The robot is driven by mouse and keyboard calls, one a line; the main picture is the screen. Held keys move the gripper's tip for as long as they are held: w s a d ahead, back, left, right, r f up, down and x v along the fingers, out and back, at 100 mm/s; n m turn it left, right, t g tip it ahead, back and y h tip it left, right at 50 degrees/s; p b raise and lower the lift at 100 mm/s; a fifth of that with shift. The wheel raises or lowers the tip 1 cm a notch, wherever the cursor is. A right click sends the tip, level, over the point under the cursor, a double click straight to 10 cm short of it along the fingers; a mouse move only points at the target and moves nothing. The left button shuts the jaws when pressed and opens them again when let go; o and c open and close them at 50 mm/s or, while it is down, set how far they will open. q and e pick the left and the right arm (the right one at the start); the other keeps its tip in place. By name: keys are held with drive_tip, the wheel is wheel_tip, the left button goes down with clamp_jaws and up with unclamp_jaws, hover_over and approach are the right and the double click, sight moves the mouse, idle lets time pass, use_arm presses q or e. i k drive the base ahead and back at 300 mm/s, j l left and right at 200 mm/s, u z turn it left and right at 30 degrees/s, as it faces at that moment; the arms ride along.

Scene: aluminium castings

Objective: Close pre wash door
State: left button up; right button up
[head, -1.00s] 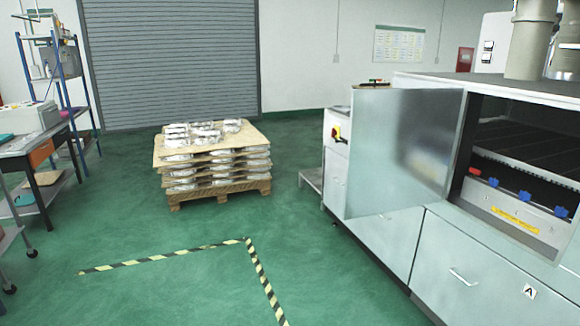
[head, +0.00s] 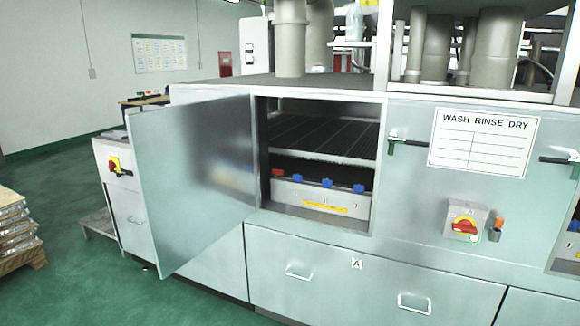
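The pre wash door (head: 195,175) is a flat grey metal panel on the left part of the washing machine. It stands wide open, swung out to the left of its opening. The opening (head: 318,160) shows a dark slatted rack inside, with a metal panel (head: 315,197) below it that carries several blue knobs and one red knob. A closed door with a "WASH RINSE DRY" sign (head: 484,143) is to the right of the opening. Neither of my grippers shows in the head view.
Drawers with handles (head: 299,272) run along the machine's base. A pallet of castings (head: 16,235) stands at the left edge. Green floor (head: 75,275) is free left of the machine.

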sight(193, 162)
drive_tip(key=i+j+z, duration=0.2)
drive_tip(key=j+z, duration=0.2)
drive_tip(key=j, duration=0.6)
drive_tip(key=j+z, duration=0.45)
drive_tip(key=j, duration=0.55)
drive_tip(key=j+z, duration=0.4)
drive_tip(key=j, duration=0.7)
drive_tip(key=k+j, duration=0.1)
drive_tip(key=j, duration=0.85)
drive_tip(key=k+j, duration=0.15)
drive_tip(key=j, duration=0.3)
drive_tip(key=k+j+z, duration=0.1)
